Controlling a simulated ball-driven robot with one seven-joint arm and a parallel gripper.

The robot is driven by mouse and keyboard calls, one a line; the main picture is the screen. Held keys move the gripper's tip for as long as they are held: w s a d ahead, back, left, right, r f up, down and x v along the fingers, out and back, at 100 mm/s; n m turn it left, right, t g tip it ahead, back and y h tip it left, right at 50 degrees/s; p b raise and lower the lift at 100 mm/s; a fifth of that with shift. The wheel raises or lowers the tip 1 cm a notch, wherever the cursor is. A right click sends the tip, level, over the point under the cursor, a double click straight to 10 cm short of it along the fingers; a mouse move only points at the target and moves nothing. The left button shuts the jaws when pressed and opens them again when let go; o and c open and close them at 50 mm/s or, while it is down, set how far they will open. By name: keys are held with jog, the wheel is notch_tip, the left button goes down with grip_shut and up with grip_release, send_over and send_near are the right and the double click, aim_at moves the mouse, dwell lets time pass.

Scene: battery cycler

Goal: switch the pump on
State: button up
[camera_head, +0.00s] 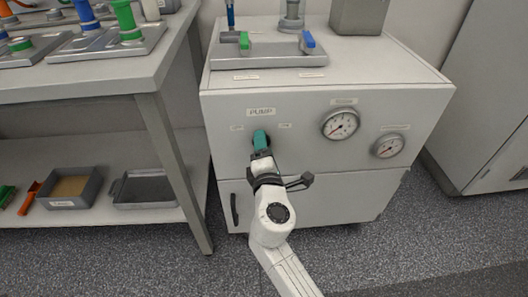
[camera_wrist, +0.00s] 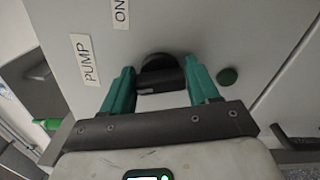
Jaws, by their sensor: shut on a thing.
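The pump switch is a black rotary knob (camera_wrist: 160,68) on the white cabinet front, under the PUMP label (camera_head: 261,113). The same label (camera_wrist: 85,60) shows in the wrist view, with an ON label (camera_wrist: 121,14) near the knob. My gripper (camera_head: 261,138) is at the cabinet front and hides the knob in the head view. In the wrist view its green fingers (camera_wrist: 160,84) are shut on the knob, one on each side. The knob's exact pointing is hard to tell. A round dark green lamp or button (camera_wrist: 228,77) sits beside the knob.
Two dial gauges (camera_head: 341,124) (camera_head: 389,146) are on the cabinet front, right of my gripper. A grey manifold with green and blue handles (camera_head: 268,50) is on top. A bench with a lower shelf (camera_head: 110,150) stands close on the left.

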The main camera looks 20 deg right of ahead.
jog(key=m+b, duration=0.4)
jog(key=m, duration=0.1)
jog(key=shift+f+m, duration=0.3)
jog(key=shift+f, duration=0.1)
jog(key=shift+m+b, duration=1.65)
jog(key=shift+m, duration=0.15)
jog(key=o, duration=1)
jog(key=shift+r, duration=0.15)
jog(key=shift+c, duration=0.2)
jog(key=p+v, duration=0.2)
jog(key=v, duration=0.8)
jog(key=shift+s, duration=0.4)
jog(key=shift+a, duration=0.1)
